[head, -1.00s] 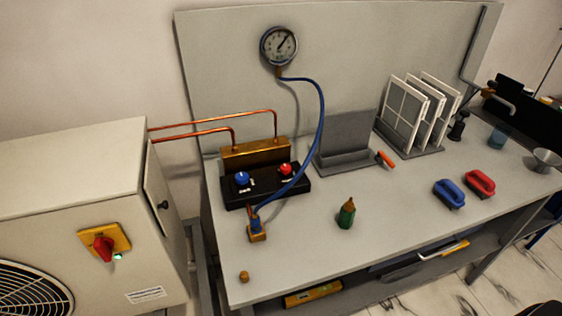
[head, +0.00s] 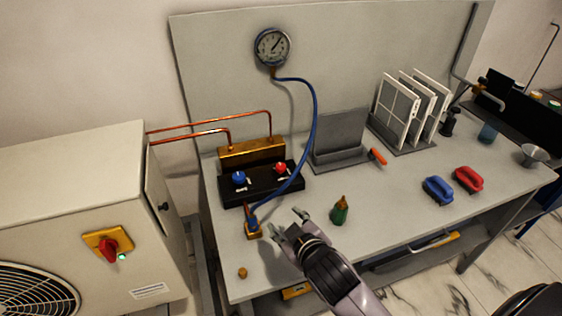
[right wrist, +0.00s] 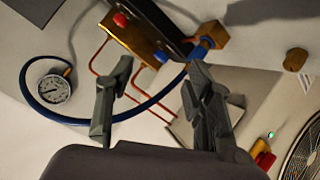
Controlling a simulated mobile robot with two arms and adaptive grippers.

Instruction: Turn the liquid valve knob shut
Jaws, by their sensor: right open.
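A black valve block (head: 262,187) with a brass manifold (head: 252,152) behind it stands on the bench. It carries a blue knob (head: 239,177) on the left and a red knob (head: 281,168) on the right. Their labels are too small to read, so I cannot tell which is the liquid valve. The right wrist view also shows the red knob (right wrist: 120,19) and blue knob (right wrist: 161,56). My right gripper (head: 288,224) is open and empty, in front of the block and apart from both knobs. My left gripper is out of view.
A blue hose (head: 315,120) runs from the gauge (head: 272,46) down to a brass fitting (head: 253,229) left of my right gripper. A green bottle (head: 340,211) stands close on its right. A small brass cap (head: 242,272) lies near the front edge. Copper pipes (head: 210,128) pass behind.

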